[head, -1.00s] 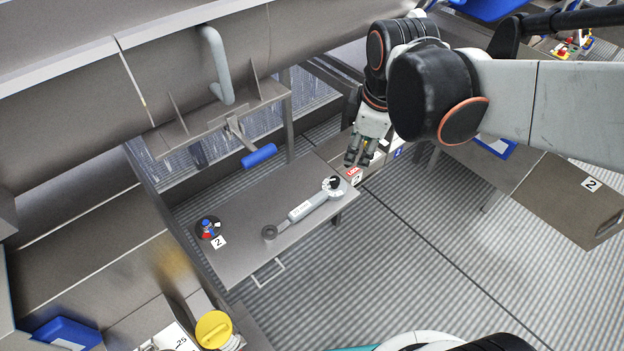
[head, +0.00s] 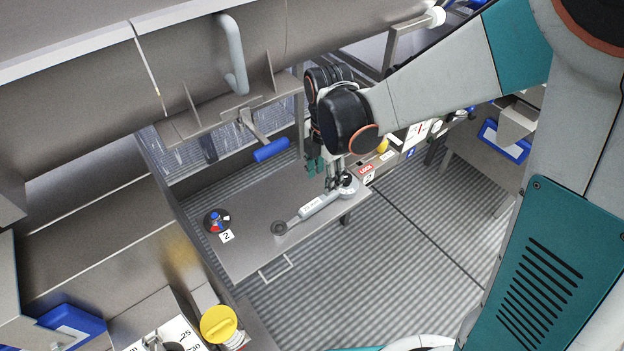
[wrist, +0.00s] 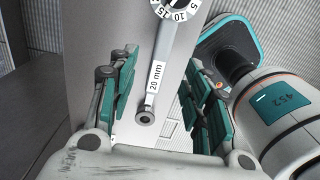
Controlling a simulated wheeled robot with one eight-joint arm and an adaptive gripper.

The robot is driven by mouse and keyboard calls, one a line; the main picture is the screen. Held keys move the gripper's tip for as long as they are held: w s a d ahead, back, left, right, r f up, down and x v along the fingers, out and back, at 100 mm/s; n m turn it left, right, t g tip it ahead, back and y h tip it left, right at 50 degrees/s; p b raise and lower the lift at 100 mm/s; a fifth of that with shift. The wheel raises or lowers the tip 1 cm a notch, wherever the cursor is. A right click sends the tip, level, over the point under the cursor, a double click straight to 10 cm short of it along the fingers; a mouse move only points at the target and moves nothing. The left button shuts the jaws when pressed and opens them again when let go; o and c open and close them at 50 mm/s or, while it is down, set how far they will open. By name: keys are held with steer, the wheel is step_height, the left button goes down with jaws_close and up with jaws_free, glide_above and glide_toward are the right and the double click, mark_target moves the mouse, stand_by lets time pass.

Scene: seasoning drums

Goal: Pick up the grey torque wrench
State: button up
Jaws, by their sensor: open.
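The grey torque wrench (head: 318,204) lies on the steel bench (head: 262,252), with a ring end (head: 278,228) at lower left and a round white dial (head: 348,184) at upper right. My gripper (head: 324,174) is over the bench beside the dial end, fingers pointing down and partly in front of the dial. In the wrist view, the wrench (wrist: 158,74) with its "20 mm" label runs between the open green-padded fingers (wrist: 163,82). Nothing is held. The dial is cut off at the top of the wrist view.
A round black item with red and blue parts (head: 216,220) sits at the bench's left, near a "2" label. A blue-handled lever (head: 271,150) hangs from the drum behind the bench. A red "LOCK" label (head: 366,169) is right of the gripper. Floor in front is clear.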

mark_target(323, 197)
steer(key=shift+s+f+b, duration=0.15)
steer(key=shift+f+b, duration=1.35)
steer(key=shift+f, duration=2.45)
steer(key=shift+r, duration=0.1)
jaws_close()
